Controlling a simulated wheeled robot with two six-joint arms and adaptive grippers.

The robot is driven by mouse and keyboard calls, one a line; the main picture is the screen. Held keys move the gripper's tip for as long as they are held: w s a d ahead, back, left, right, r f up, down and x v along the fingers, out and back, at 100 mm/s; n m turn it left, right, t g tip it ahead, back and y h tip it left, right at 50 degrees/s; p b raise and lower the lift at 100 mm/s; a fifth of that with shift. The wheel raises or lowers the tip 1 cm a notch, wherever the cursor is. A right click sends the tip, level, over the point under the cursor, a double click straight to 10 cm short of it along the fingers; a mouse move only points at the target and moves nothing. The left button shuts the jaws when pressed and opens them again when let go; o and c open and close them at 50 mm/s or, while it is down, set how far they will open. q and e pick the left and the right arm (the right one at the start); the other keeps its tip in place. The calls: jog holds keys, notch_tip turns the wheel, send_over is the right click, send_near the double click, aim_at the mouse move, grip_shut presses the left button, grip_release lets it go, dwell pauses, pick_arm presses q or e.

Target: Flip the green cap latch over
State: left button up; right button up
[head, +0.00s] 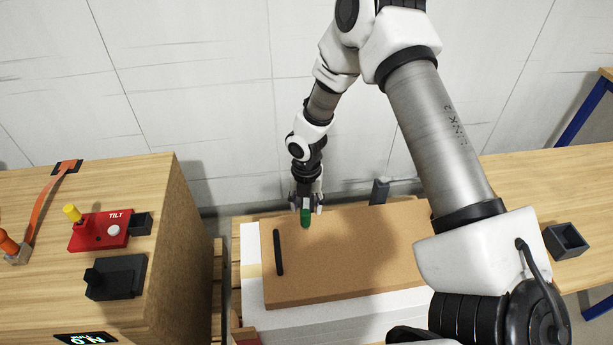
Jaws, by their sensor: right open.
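The green cap latch (305,218) stands at the back edge of a brown board (340,270), left of the board's middle. My right gripper (306,203) is open and points down right at the latch, with its fingers on either side of the latch's top. Whether the fingers touch the latch cannot be told. The upper end of the latch is partly hidden by the gripper. My left gripper is not in view.
The board lies on a white block (252,290) and carries a black bar (278,252). At left, a wooden cabinet (165,220) bears a red TILT box (100,232) and a black holder (115,278). A dark open box (567,240) sits on the right table.

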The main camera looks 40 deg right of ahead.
notch_tip(320, 180, up, 8)
jog(key=shift+s+d+f, duration=0.1)
jog(key=shift+s, duration=0.05)
dwell(0.5)
